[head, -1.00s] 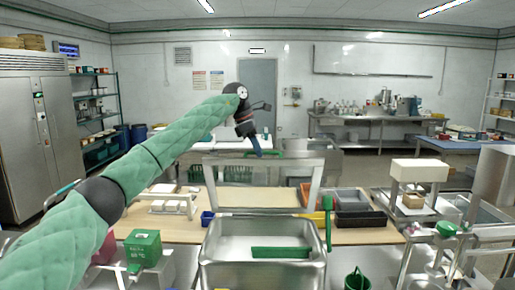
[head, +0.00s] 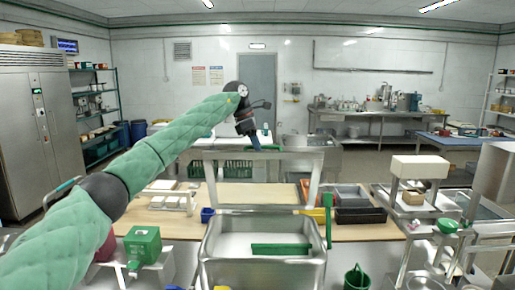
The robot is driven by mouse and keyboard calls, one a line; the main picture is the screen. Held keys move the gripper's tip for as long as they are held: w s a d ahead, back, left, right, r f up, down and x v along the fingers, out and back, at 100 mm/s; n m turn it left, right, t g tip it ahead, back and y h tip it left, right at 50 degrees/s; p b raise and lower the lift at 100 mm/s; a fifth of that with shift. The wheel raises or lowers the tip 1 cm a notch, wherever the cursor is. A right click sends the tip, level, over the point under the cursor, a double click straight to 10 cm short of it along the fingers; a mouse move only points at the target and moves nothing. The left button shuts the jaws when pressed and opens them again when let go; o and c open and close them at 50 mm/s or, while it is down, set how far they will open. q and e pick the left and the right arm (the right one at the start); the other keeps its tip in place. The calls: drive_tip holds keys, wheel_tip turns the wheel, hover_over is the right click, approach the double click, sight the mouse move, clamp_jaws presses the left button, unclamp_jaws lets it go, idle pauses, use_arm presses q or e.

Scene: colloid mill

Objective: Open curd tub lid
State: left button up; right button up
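The curd tub appears to be the open steel tub (head: 208,250) at the front centre; a green bar (head: 280,249) shows in it. A steel-edged frame (head: 313,180), seemingly its lid, stands raised at the tub's back, and the table shows through it. A green handle (head: 270,148) lies along its top edge. My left gripper (head: 250,137) is at that top edge, fingers pointing down, just left of the handle. I cannot tell whether it touches the handle or whether its fingers are open or shut. My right gripper is not in view.
A wooden table (head: 245,194) stands behind the tub. It bears a white rack (head: 172,200) at left and grey and dark bins (head: 358,214) at right. A green box (head: 142,245) is front left, a green bucket (head: 357,279) front right. A steel stand (head: 415,168) is at right.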

use_arm(q)
drive_tip(key=shift+s+r, duration=0.15)
drive_tip(key=shift+r, duration=0.05)
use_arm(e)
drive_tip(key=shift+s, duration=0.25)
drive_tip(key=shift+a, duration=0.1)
